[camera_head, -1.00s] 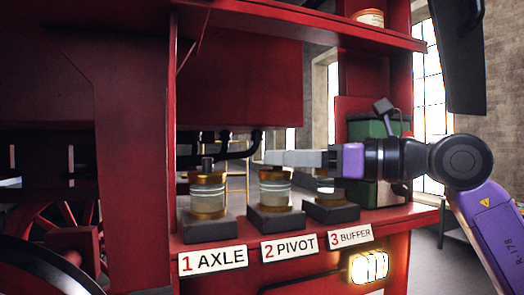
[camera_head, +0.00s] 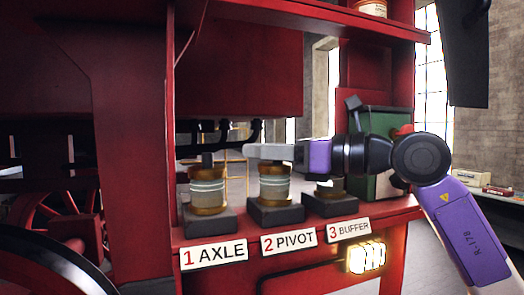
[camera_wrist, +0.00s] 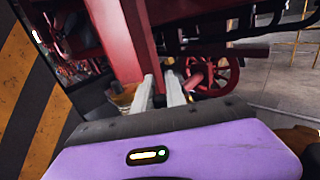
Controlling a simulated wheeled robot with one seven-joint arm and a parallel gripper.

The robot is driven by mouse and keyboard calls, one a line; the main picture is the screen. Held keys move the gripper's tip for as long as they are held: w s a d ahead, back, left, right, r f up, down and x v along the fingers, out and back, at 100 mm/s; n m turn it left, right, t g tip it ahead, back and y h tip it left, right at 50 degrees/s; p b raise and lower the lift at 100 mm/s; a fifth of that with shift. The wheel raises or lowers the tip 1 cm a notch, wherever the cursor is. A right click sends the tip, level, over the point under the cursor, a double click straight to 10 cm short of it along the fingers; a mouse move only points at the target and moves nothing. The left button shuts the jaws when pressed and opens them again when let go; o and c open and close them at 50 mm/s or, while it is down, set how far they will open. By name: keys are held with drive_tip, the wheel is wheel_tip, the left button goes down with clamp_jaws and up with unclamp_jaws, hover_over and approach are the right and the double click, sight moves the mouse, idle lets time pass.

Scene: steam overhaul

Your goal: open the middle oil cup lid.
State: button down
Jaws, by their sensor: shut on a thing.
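The middle oil cup (camera_head: 274,188) is a pale glass cylinder with brass bands, upright on a dark block behind the sign "2 PIVOT". My gripper (camera_head: 262,152) reaches in level from the right, its grey fingers directly over this cup's top. In the wrist view, my gripper (camera_wrist: 162,92) has a small dark upright piece, the lid knob (camera_wrist: 159,100), between its fingers. The fingers are shut on it. The brass lid (camera_head: 273,167) lies flat on the cup, partly hidden by the fingers.
The axle cup (camera_head: 207,190) with its dark top knob stands close on the left. The buffer cup (camera_head: 331,187) stands on the right, partly under my wrist. A green box (camera_head: 387,125) is behind my arm. A red shelf (camera_head: 340,20) hangs above.

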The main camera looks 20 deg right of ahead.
drive_tip(key=shift+w+r, duration=0.1)
drive_tip(key=shift+w+r+m+g+h, duration=0.1)
drive_tip(key=shift+w+m+g+h, duration=0.6)
drive_tip(key=shift+m+g, duration=0.8)
drive_tip(key=shift+w+f+m+g+h, duration=0.1)
drive_tip(key=shift+w+m+g+h, duration=0.65)
drive_tip(key=shift+g, duration=1.2)
drive_tip(key=shift+w+r+m+g+h, duration=0.1)
drive_tip(key=shift+w+m+g+h, duration=0.55)
drive_tip(key=shift+m+g, duration=1)
drive_tip(key=shift+w+y, duration=0.2)
drive_tip(key=shift+y, duration=0.1)
drive_tip(key=shift+g, duration=0.3)
drive_tip(key=c, duration=1.4)
unclamp_jaws()
drive_tip(key=shift+o, duration=0.2)
drive_tip(key=shift+s, duration=0.1)
